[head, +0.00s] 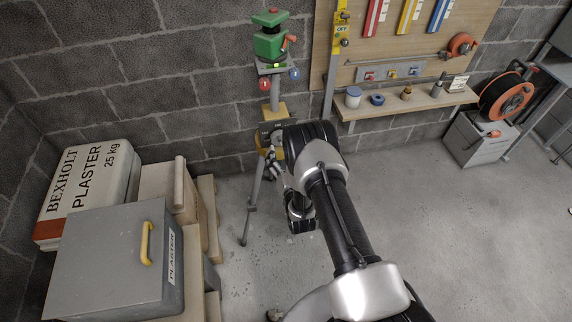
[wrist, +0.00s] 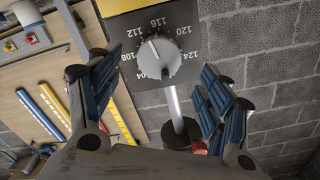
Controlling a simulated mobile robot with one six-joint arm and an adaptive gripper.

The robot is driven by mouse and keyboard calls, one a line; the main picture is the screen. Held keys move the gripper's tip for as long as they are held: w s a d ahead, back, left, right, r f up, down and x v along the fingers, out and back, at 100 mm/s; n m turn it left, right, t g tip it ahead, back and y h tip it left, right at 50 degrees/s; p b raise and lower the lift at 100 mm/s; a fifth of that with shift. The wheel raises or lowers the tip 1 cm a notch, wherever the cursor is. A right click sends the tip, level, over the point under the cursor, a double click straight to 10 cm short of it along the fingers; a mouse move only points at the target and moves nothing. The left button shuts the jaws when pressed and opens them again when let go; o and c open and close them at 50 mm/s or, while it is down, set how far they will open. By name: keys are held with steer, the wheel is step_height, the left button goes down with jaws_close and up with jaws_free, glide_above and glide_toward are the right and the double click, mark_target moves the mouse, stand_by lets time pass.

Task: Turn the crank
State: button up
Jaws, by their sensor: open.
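In the wrist view, a grey round hub (wrist: 158,58) sits in the middle of a dark dial plate (wrist: 130,68) with white numbers from 104 to 124. A bright metal rod (wrist: 174,106) runs from beside the hub to a black round end (wrist: 182,136). This looks like the crank, but I cannot tell for sure how the rod joins the hub. My gripper (wrist: 162,70) is open and empty, its fingers spread on either side of the hub and rod. I cannot tell its distance from them. In the head view my arm hides most of the dial unit and the gripper.
A green box (head: 269,44) stands on a post above the dial unit. A shelf (head: 405,103) and an orange reel (head: 507,97) are on the right.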

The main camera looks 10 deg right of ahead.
steer(key=shift+s, duration=2.25)
steer(key=shift+r, duration=0.1)
steer(key=w+r+g, duration=0.2)
steer(key=w+r, duration=0.4)
steer(key=r, duration=0.2)
steer(key=s+r+n+g, duration=0.1)
steer(key=s+r+g, duration=0.1)
steer(key=r, duration=0.7)
steer(key=s+r+n+g, duration=0.2)
steer(key=r, duration=0.7)
steer(key=s+r+n+g, duration=0.15)
steer(key=s+r, duration=0.25)
steer(key=s, duration=0.5)
steer(key=s+r+g, duration=0.3)
steer(key=s+r, duration=0.1)
steer(key=s, duration=0.5)
steer(key=s+r+g, duration=0.1)
steer(key=s+g, duration=0.2)
steer(key=s, duration=1.6)
steer(key=shift+s+d+n, duration=0.15)
steer(key=shift+s+n, duration=0.05)
steer(key=shift+n, duration=0.25)
